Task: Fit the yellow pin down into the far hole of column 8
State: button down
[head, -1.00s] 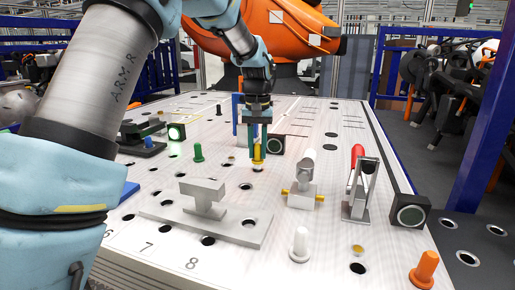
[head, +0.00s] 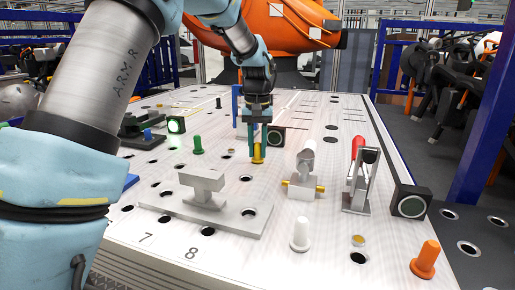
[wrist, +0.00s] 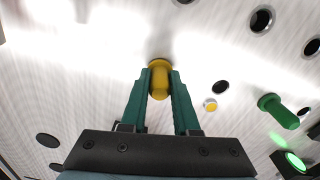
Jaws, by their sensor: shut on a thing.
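My gripper (head: 258,144) is shut on the yellow pin (head: 258,154) near the middle of the board. The pin is upright, its wide collar low, at or close to the board surface. I cannot tell whether its lower end is in a hole; collar and fingers hide the spot below. In the wrist view the green fingers (wrist: 160,92) clasp the yellow pin (wrist: 158,68) from both sides. The label 8 (head: 191,252) is at the board's near edge, with a dark hole (head: 208,232) just beyond it.
A green pin (head: 197,145) stands left of my gripper. A grey clamp block (head: 303,172) and a red-handled clamp (head: 358,175) stand to the right. A grey T-shaped block (head: 204,185) sits nearer.

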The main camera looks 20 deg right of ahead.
jog(key=c, duration=0.6)
grip_release()
